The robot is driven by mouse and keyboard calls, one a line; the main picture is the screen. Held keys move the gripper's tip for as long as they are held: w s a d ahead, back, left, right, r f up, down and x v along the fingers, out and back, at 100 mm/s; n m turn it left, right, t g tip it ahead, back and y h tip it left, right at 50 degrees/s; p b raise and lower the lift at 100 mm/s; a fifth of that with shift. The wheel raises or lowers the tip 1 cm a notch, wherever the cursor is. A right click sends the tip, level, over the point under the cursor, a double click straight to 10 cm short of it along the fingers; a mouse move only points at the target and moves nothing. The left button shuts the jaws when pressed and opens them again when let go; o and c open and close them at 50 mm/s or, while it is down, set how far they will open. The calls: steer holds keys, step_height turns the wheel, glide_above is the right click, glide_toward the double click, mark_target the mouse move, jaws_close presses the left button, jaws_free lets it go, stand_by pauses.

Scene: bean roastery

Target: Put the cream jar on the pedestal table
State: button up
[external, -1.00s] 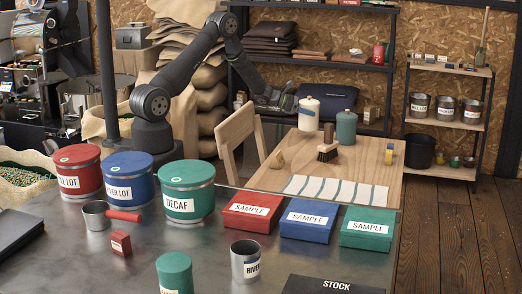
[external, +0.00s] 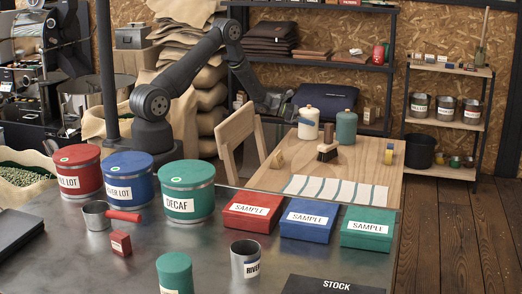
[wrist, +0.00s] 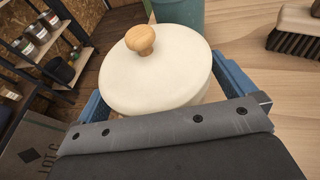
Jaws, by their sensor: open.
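The cream jar (external: 308,125), with a round wooden knob on its lid, stands upright on the light wooden table (external: 376,172), left of a teal jar (external: 346,128). The table's support is hidden, so I cannot tell if it is the pedestal table. My gripper (external: 283,107) is at the jar's left side in the external view. In the wrist view the cream jar (wrist: 155,75) sits between the blue fingers of my gripper (wrist: 165,90), which are open around it. Its lower part is hidden by the gripper body.
A brush (external: 327,149) stands in front of the jars, also seen in the wrist view (wrist: 298,32). A striped cloth (external: 335,190) and a tape roll (external: 389,153) lie on the wooden table. A wooden chair (external: 240,140) stands at its left.

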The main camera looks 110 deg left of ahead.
mark_target(308, 109)
steer(key=shift+r, duration=0.2)
steer(key=v, duration=1.2)
steer(key=shift+f, duration=0.1)
steer(key=x, duration=1.2)
steer(key=shift+r, duration=1.9)
steer(key=shift+f, duration=0.1)
